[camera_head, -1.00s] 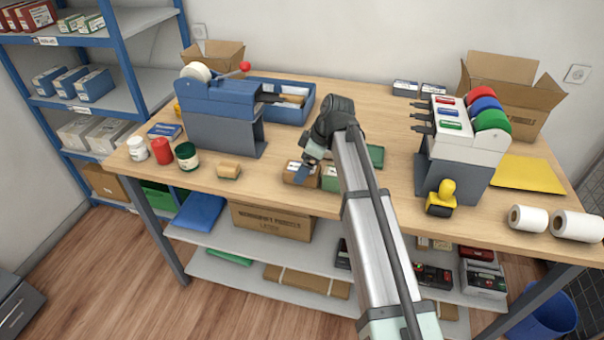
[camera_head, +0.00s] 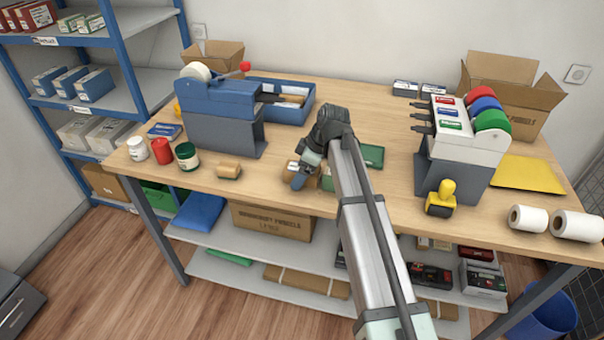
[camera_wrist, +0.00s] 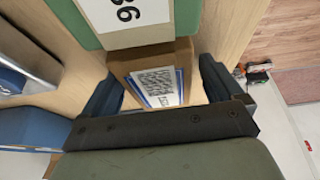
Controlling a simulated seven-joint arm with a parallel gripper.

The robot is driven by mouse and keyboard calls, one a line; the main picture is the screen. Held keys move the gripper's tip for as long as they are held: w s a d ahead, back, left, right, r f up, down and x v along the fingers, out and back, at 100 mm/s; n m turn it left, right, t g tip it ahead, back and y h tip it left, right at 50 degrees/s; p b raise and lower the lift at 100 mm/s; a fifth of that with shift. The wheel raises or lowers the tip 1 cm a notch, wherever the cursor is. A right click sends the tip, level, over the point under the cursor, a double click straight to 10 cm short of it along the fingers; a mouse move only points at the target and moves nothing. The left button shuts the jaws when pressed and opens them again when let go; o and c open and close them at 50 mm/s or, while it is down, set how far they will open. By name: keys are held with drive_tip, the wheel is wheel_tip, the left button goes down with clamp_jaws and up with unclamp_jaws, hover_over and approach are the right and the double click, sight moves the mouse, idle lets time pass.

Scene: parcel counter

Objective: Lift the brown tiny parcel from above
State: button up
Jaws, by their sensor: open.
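The brown tiny parcel (camera_wrist: 157,86), a brown box with a white and blue printed label, lies between my gripper's fingers in the wrist view. My gripper (camera_wrist: 158,88) is open, one dark blue finger on each side of it; I cannot tell whether either finger touches. In the head view my gripper (camera_head: 299,180) is low over the front middle of the counter and hides most of the brown parcel (camera_head: 312,181). The parcel rests on the counter next to a green box (camera_wrist: 130,35) with a white label.
A tan block (camera_head: 228,170) lies to the left, beyond it several jars and a blue tape dispenser (camera_head: 220,98). Another green item (camera_head: 371,155) lies just right of my gripper. The counter's front edge is close.

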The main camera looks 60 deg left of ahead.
drive_tip(key=shift+c, duration=0.2)
drive_tip(key=c, duration=1.1)
drive_tip(key=shift+c, duration=0.2)
